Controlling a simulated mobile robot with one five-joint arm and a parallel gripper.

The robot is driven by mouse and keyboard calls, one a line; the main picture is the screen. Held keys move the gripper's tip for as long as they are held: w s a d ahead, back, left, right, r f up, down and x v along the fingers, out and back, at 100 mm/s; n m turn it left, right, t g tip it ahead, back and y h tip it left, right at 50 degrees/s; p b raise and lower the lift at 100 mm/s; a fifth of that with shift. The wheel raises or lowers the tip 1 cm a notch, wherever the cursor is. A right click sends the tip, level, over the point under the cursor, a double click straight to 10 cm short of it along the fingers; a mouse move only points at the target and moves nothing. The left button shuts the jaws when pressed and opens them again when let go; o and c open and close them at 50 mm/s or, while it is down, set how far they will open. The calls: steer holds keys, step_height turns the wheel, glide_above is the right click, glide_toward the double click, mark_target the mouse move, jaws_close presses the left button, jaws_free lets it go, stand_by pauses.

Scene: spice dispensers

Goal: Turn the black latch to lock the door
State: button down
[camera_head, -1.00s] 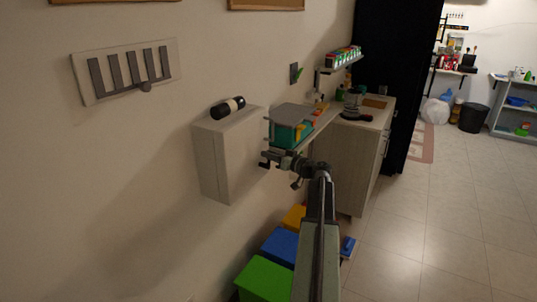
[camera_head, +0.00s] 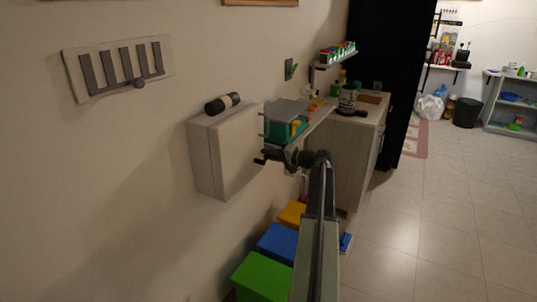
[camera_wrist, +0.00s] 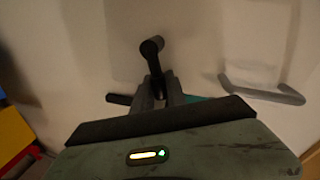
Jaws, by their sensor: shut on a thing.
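The black latch (camera_wrist: 152,47) shows in the wrist view as a dark lever with a round end, standing out in front of a pale surface. My gripper (camera_wrist: 156,88) has its two fingers close together around the lower part of this lever. A short dark bar (camera_wrist: 119,99) sticks out to the left of the fingers; I cannot tell whether it belongs to the latch. In the head view my gripper (camera_head: 286,157) is just below the teal box with the grey top (camera_head: 283,128), and the latch is too small to make out clearly.
A grey handle (camera_wrist: 262,91) is on the pale surface at the right. A white wall box (camera_head: 222,155) with a dark cylinder (camera_head: 222,103) on top is left of my gripper. Green (camera_head: 262,277), blue (camera_head: 278,243) and yellow (camera_head: 291,214) boxes stand below. The floor at right is clear.

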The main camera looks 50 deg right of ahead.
steer(key=m, duration=0.1)
steer(key=f+m+b, duration=0.1)
steer(key=shift+d+f+m+y, duration=0.15)
steer(key=shift+f+m+y, duration=0.15)
steer(key=shift+m+y, duration=0.1)
steer(key=shift+m, duration=0.3)
steer(key=shift+f, duration=0.1)
steer(key=c, duration=1.3)
jaws_free()
steer(key=shift+c, duration=0.2)
